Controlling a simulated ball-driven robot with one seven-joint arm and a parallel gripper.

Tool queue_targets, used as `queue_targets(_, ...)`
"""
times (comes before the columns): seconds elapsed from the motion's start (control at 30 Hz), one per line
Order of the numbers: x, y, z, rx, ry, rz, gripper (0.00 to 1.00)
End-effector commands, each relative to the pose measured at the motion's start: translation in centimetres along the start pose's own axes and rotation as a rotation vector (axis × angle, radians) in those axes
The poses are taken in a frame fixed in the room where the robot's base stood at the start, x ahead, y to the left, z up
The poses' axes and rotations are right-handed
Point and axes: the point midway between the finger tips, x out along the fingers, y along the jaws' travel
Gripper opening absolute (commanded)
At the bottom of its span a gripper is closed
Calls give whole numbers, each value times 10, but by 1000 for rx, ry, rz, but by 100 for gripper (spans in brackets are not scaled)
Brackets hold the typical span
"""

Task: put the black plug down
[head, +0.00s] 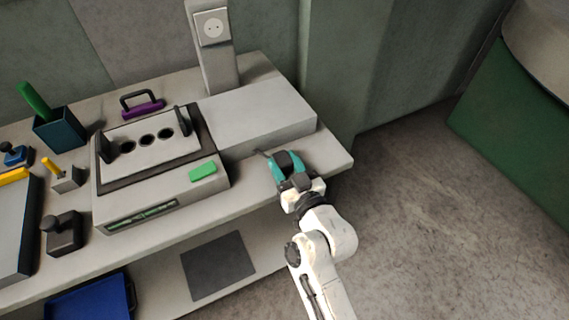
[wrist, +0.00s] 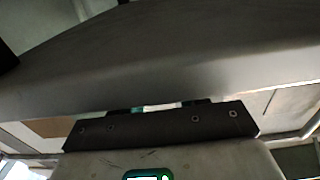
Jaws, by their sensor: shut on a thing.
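My gripper (head: 286,166) has teal fingers and is low over the right end of the workbench, just in front of the grey raised block. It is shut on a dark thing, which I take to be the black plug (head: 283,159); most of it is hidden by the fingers. A thin dark tip sticks out to its left. I cannot tell whether it touches the bench top. In the wrist view a broad grey surface fills the upper part and hides the fingertips; the plug cannot be made out there.
A grey block (head: 262,115) lies behind the gripper. A white wall socket (head: 212,27) is on a post at the back. A machine with a green button (head: 203,172) stands to the left. The bench (head: 325,160) has a little bare room at its right end.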

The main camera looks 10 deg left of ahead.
Motion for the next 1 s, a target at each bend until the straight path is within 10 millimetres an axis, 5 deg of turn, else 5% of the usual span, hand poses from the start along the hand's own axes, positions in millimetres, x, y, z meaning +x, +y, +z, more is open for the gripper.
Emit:
queue_targets(0.1, 0, 0, 3, 0, 1, 0, 0)
queue_targets(0.13, 0, 0, 2, 0, 0, 0, 45)
queue_targets(0.37, 0, 0, 2, 0, 0, 0, 67)
queue_targets(0.87, 0, 0, -18, -1, 0, 0, 68)
queue_targets(1.0, -34, 0, -7, 0, -1, 2, 68)
